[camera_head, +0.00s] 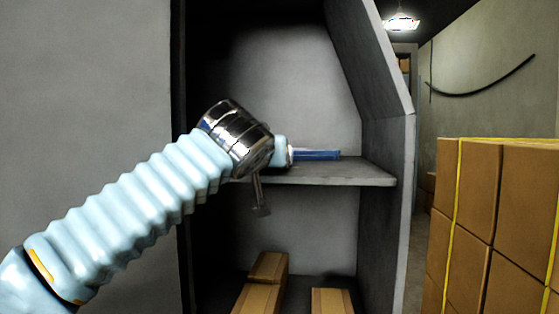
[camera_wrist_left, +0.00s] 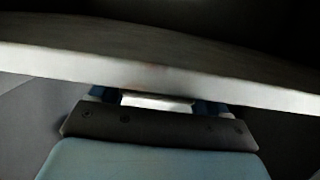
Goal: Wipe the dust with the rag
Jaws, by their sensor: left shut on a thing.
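My left gripper (camera_head: 318,155) reaches in from the left at the height of a grey shelf (camera_head: 345,177) inside an open cabinet. Its blue fingers show over the shelf's surface in the head view. In the left wrist view, the gripper (camera_wrist_left: 157,102) is shut on a pale thing (camera_wrist_left: 157,101), which may be the rag; only a narrow strip of it shows between the blue fingers. The shelf's front edge crosses that view and hides the fingertips. I cannot make out the dust. My right gripper is in neither view.
The cabinet's slanted side wall (camera_head: 385,150) stands right of the shelf. Cardboard boxes (camera_head: 268,268) lie in the lower compartment. A large strapped stack of boxes (camera_head: 500,215) stands at the right. The space above the shelf looks clear.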

